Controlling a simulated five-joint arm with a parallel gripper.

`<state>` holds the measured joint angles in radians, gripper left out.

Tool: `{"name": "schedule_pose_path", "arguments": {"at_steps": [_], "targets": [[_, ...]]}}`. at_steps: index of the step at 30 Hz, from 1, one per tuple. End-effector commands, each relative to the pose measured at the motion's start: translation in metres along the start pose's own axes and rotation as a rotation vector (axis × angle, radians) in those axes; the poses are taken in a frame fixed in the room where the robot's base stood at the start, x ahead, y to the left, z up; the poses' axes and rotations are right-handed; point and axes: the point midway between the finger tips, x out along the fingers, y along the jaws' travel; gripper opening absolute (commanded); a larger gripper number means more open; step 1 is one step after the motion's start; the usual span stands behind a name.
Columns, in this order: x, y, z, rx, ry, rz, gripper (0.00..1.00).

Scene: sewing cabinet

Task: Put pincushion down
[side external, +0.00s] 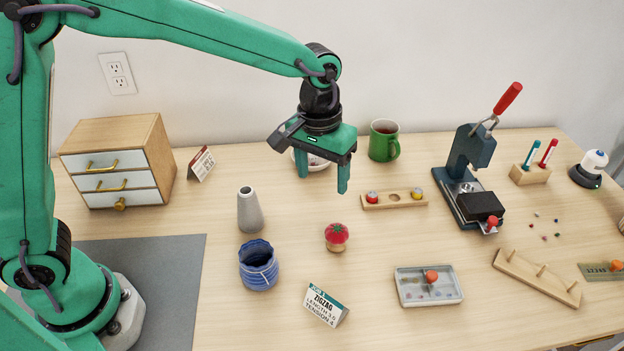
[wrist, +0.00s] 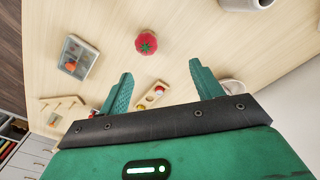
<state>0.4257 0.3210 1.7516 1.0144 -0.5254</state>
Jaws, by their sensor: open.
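The red pincushion (side external: 337,235), with a green top and a pale wooden base, stands upright on the table right of the blue ribbed pot. It also shows in the wrist view (wrist: 146,43), beyond and between my fingertips and apart from them. My gripper (side external: 323,180) is open and empty. It hangs above the table, behind and higher than the pincushion. Its two green fingers also show spread in the wrist view (wrist: 160,80).
A grey vase (side external: 250,210) and the blue pot (side external: 259,266) stand left of the pincushion. A press (side external: 470,180) stands right. Bare table separates them.

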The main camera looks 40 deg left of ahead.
Motion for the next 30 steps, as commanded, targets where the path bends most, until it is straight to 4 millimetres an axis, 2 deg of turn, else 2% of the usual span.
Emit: {"name": "schedule_pose_path", "arguments": {"at_steps": [1,6,15,22,30], "targets": [[-0.011,-0.01,0.002,-0.001,0.018,0.009,0.65],[-0.041,-0.045,0.016,0.011,0.072,0.03,0.65],[-0.081,-0.103,0.051,0.036,0.175,0.051,0.65],[-0.099,-0.141,0.085,0.055,0.257,0.051,0.65],[-0.106,-0.178,0.129,0.078,0.355,0.034,0.65]]}}
